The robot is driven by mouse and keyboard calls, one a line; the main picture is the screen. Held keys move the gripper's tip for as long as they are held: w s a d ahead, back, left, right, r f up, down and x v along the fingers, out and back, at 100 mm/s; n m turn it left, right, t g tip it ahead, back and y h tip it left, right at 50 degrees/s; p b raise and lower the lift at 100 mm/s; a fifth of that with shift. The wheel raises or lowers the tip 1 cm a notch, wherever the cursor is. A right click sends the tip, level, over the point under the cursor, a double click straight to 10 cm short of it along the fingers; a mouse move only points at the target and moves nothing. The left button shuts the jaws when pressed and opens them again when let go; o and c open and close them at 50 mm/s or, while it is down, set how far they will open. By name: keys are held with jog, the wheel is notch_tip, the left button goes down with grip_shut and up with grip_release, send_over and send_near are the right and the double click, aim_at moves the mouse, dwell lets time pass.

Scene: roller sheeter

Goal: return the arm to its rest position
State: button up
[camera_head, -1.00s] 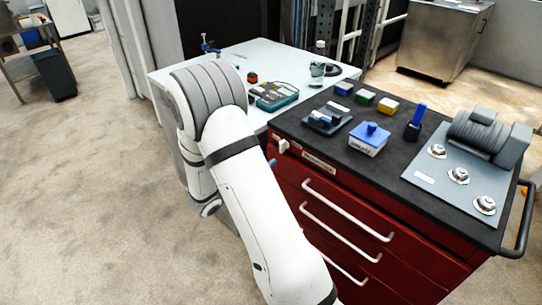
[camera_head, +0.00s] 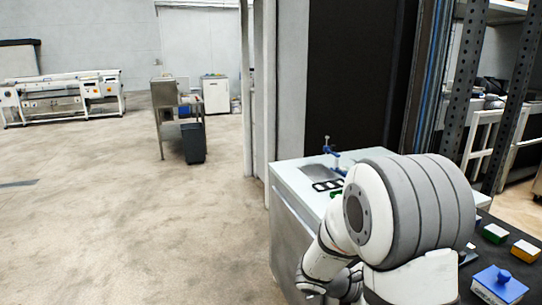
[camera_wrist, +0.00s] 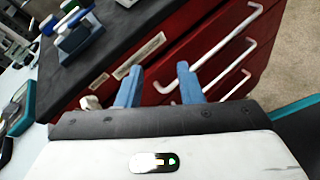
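My gripper (camera_wrist: 158,86) shows in the wrist view as two blue fingers, set apart with nothing between them. It is in front of the red drawer cabinet (camera_wrist: 163,75), apart from its white handles. In the head view my white arm with its ribbed grey joint fills the lower right, folded beside the light worktable (camera_head: 290,178). I cannot make out the fingers there.
A blue clamp-like tool (camera_head: 331,152) stands on the worktable. A dark bin (camera_head: 193,143) stands farther back.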

jog(key=s+a+r+m+t+y+p, duration=0.3)
jog(key=s+a+r+m+y, duration=0.6)
jog(key=s+a+m+y, duration=0.3)
jog(key=shift+a+m+t+y, duration=0.3)
jog(key=shift+a+m+y, duration=0.3)
jog(key=shift+a+y, duration=0.2)
